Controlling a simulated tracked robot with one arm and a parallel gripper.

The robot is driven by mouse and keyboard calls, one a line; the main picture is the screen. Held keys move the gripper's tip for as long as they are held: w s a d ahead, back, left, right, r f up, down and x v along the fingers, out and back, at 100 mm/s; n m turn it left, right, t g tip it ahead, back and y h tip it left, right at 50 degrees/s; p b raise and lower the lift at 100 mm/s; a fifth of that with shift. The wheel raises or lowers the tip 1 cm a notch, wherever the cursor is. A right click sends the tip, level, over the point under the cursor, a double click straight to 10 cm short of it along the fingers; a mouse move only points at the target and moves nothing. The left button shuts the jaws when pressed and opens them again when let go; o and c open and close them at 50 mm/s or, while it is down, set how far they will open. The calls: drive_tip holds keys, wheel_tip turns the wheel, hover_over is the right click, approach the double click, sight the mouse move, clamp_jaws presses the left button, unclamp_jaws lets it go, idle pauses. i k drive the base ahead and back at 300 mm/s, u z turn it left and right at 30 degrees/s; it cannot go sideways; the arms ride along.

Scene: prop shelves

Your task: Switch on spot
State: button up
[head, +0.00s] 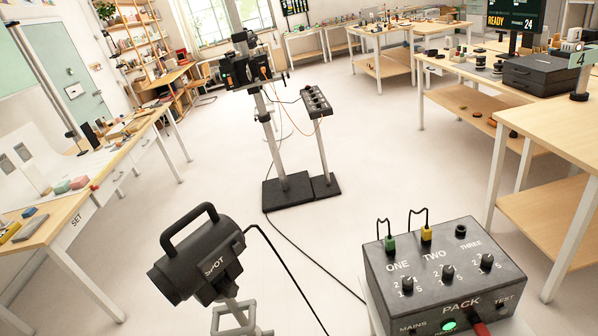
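A black lamp marked SPOT (200,258) stands at the lower left on a grey stand (235,315), with a carry handle on top. Its front end points left, and I see no light from it. A dark control box marked PACK (445,275) is at the lower right. A green plug (389,243) is in socket ONE, a yellow plug (426,234) is in TWO, and socket THREE (461,230) looks empty. Several knobs (447,271) sit below the sockets. A green light (449,325) glows on the front edge, beside a red-tipped part (482,328). My gripper is not in view.
Black cables (300,250) run across the floor between the lamp, the box and a far stand (285,180) with a small black panel (317,101).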

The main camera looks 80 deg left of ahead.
sight(237, 248)
drive_tip(key=u, duration=1.95)
drive_tip(key=k, duration=0.7)
drive_tip(key=u, duration=0.25)
drive_tip(key=i, duration=0.5)
drive_tip(key=u, duration=0.3)
